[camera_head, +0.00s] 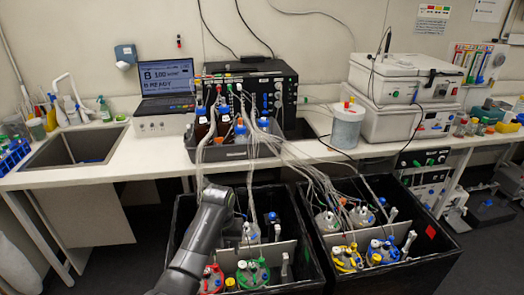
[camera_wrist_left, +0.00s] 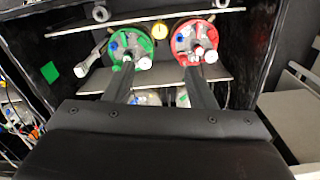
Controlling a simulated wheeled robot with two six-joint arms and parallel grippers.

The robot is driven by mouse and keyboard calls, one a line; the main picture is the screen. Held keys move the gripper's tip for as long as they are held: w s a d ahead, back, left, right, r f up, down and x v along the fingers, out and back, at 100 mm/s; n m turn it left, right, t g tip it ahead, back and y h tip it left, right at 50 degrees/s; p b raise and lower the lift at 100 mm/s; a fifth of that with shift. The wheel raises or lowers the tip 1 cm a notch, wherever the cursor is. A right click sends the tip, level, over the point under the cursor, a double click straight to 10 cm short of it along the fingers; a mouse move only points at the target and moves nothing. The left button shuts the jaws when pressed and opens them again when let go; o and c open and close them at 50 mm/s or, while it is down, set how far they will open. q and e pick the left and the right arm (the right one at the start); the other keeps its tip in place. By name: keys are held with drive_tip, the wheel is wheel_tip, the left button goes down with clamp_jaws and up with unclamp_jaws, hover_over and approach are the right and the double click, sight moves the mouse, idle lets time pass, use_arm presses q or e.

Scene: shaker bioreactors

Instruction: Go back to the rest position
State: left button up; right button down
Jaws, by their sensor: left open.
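My left arm (camera_head: 203,235) rises from the bottom of the head view over the left black shaker box (camera_head: 178,222). In the left wrist view my left gripper (camera_wrist_left: 160,75) is open, with its two dark fingers spread and nothing between them. The fingers point toward a green-lidded vessel (camera_wrist_left: 130,47) and a red-lidded vessel (camera_wrist_left: 194,42). The finger ends overlap the near edges of these lids in the picture; I cannot tell whether they touch. The head view also shows the green lid (camera_head: 253,273) and the red lid (camera_head: 211,279) in the left box. My right gripper is out of view.
A right black box (camera_head: 432,235) holds vessels with yellow and blue lids. Many tubes (camera_head: 295,160) run from the bottles in a grey tray (camera_head: 236,152) down into both boxes. Behind is a white bench (camera_head: 100,162) with a laptop (camera_head: 167,85) and a sink (camera_head: 75,147).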

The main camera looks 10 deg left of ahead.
use_arm(q)
drive_tip(key=s+a+f+t, duration=0.1)
drive_tip(key=s+a+f, duration=0.3)
drive_tip(key=s, duration=0.4)
drive_tip(key=s+a+f+t, duration=0.1)
drive_tip(key=s+a+f, duration=0.25)
drive_tip(key=s, duration=0.55)
drive_tip(key=s+a+r+t+y, duration=0.1)
drive_tip(key=s+a+r, duration=0.15)
drive_tip(key=s, duration=0.45)
drive_tip(key=s+a+r, duration=0.1)
drive_tip(key=s+r, duration=0.2)
drive_tip(key=s, duration=0.3)
drive_tip(key=s+a+r+t+y, duration=0.1)
drive_tip(key=s+a+r, duration=0.1)
drive_tip(key=s, duration=0.5)
wheel_tip(320, 180, down, 27)
drive_tip(key=a+g+b, duration=0.2)
drive_tip(key=b, duration=0.2)
drive_tip(key=s+d+f+b, duration=0.1)
drive_tip(key=s+f, duration=0.6)
drive_tip(key=f, duration=0.3)
drive_tip(key=s+f+h+b, duration=0.1)
drive_tip(key=s+f+b, duration=0.1)
drive_tip(key=s+f, duration=0.6)
wheel_tip(320, 180, down, 3)
drive_tip(key=shift+d+r+g, duration=0.1)
drive_tip(key=shift+d+g, duration=0.3)
